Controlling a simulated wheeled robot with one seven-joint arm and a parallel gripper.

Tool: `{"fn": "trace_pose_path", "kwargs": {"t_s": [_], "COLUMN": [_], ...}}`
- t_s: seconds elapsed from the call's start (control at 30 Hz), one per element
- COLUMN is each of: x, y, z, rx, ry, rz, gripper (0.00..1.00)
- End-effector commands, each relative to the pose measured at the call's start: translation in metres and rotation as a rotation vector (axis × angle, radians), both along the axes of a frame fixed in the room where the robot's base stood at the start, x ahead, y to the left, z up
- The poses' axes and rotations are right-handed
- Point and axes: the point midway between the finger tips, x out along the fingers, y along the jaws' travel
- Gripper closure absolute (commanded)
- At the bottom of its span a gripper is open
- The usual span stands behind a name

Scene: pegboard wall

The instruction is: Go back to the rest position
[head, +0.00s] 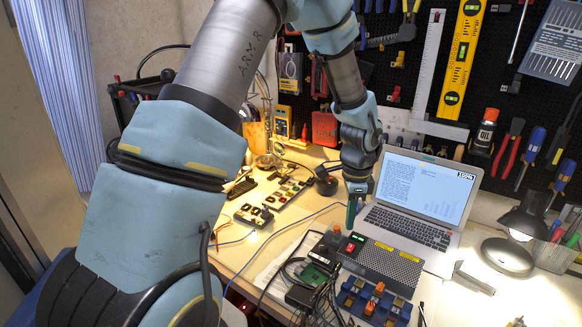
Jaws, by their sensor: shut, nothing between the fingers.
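My gripper (351,213) is at the end of my arm, pointing down over the workbench (243,249). It is shut with nothing in it. It hangs just left of the open laptop (413,202) and behind a grey box with a lit green display (375,262). A gap to the bench surface cannot be judged from this view. My arm covers the left middle of the picture and hides part of the bench and wall behind it.
A black pegboard (486,60) with tools stands behind the bench. A black desk lamp (516,238) is at the right. Cables and a green circuit board (318,277) lie in front. Small switch modules (262,212) lie left of my gripper. Blue curtain (58,85) hangs far left.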

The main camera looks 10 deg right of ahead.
Motion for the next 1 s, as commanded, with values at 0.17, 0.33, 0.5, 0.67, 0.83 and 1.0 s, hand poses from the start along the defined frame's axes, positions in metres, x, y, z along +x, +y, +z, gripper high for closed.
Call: {"fn": "trace_pose_path", "kwargs": {"t_s": [0.17, 0.33, 0.5, 0.67, 0.83, 1.0], "x": [0.019, 0.010, -0.019, -0.039, -0.042, -0.042], "y": [0.081, 0.188, 0.260, 0.289, 0.293, 0.293], "z": [0.037, 0.078, 0.100, 0.106, 0.107, 0.107], "rx": [-0.007, -0.044, -0.093, -0.123, -0.128, -0.128], "ry": [-0.035, -0.070, -0.088, -0.091, -0.090, -0.090], "rz": [0.369, 0.928, 1.384, 1.609, 1.645, 1.645], "gripper": [1.00, 1.00, 1.00, 1.00, 1.00, 1.00]}}
